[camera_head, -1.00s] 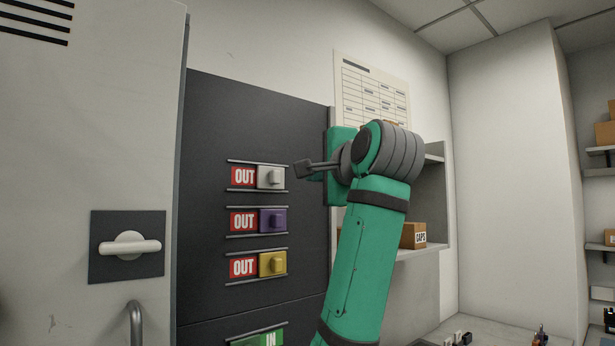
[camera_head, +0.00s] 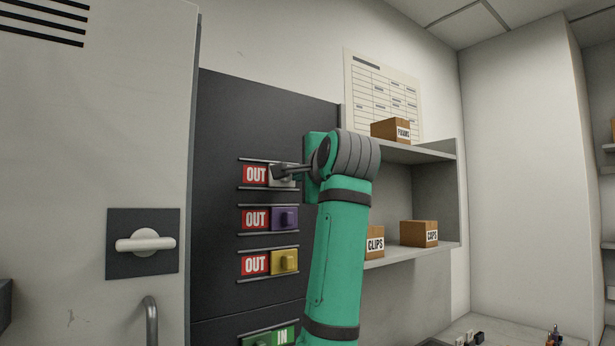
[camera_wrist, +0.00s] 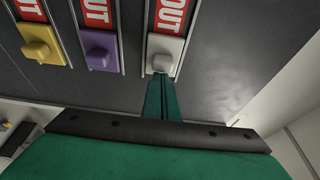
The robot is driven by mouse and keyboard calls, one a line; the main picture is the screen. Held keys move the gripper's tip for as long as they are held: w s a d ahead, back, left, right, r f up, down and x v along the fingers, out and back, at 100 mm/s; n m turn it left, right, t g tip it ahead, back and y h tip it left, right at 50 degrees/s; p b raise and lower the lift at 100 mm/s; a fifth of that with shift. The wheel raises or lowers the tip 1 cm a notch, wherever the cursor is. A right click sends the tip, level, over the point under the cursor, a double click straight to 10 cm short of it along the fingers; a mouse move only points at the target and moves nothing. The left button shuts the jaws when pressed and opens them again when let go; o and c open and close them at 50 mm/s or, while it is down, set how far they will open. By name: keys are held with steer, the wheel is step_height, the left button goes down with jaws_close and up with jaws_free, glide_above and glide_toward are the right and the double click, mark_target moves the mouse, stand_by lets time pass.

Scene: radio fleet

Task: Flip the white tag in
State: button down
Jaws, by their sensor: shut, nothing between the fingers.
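The white tag (camera_wrist: 163,52) is the slider in the top row of the dark panel, with a red OUT sign (camera_head: 256,174) showing to its left in the head view. In the head view my gripper (camera_head: 277,173) is in front of the tag and mostly hides it. In the wrist view my shut, empty fingers (camera_wrist: 160,84) reach to the tag's raised knob (camera_wrist: 161,64). I cannot tell whether they touch it.
Below are the purple tag (camera_head: 285,218) and the yellow tag (camera_head: 285,262), both showing OUT. A lower row shows a green IN sign (camera_head: 283,337). A shelf (camera_head: 450,246) with boxes stands right of my arm. A cabinet with a white handle (camera_head: 145,244) is at left.

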steer(key=shift+s, duration=0.1)
stand_by(0.3)
steer(key=s+a, duration=0.4)
steer(key=a, duration=0.2)
steer(key=w+d, duration=0.3)
steer(key=d, duration=0.1)
steer(key=v, duration=1)
steer(key=shift+s, duration=0.2)
steer(key=shift+f, duration=0.1)
